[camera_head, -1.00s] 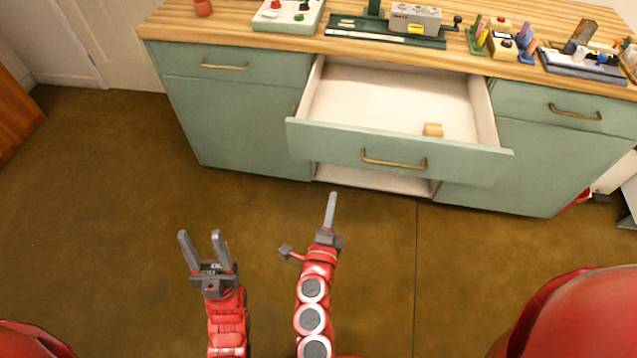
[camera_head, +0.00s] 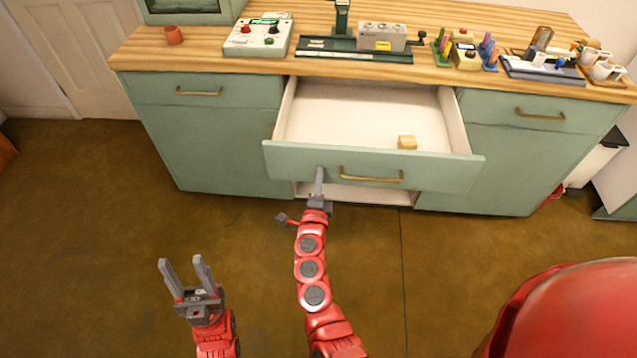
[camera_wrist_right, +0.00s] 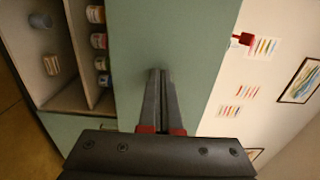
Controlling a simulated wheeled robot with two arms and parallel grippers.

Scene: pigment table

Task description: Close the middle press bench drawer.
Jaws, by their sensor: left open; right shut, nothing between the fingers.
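The middle drawer (camera_head: 262,153) of the green bench stands pulled out, with its pale inside showing. Its front panel (camera_head: 440,172) carries a brass handle (camera_head: 371,176). A small wooden block (camera_head: 407,142) lies inside at the right. My right gripper (camera_head: 319,173) is shut and empty; its tip overlaps the front panel, left of the handle. I cannot tell whether it touches. In the right wrist view the shut fingers (camera_wrist_right: 161,75) point at a plain green surface (camera_wrist_right: 190,45). My left gripper (camera_head: 181,261) is open and empty over the floor, left of and well short of the drawer.
The wooden benchtop (camera_head: 215,62) holds a control box (camera_head: 258,38), a green-based device (camera_head: 355,56) and small tools. Closed side drawers have handles at the left (camera_head: 198,93) and right (camera_head: 540,116). The floor (camera_head: 110,200) before the bench is clear.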

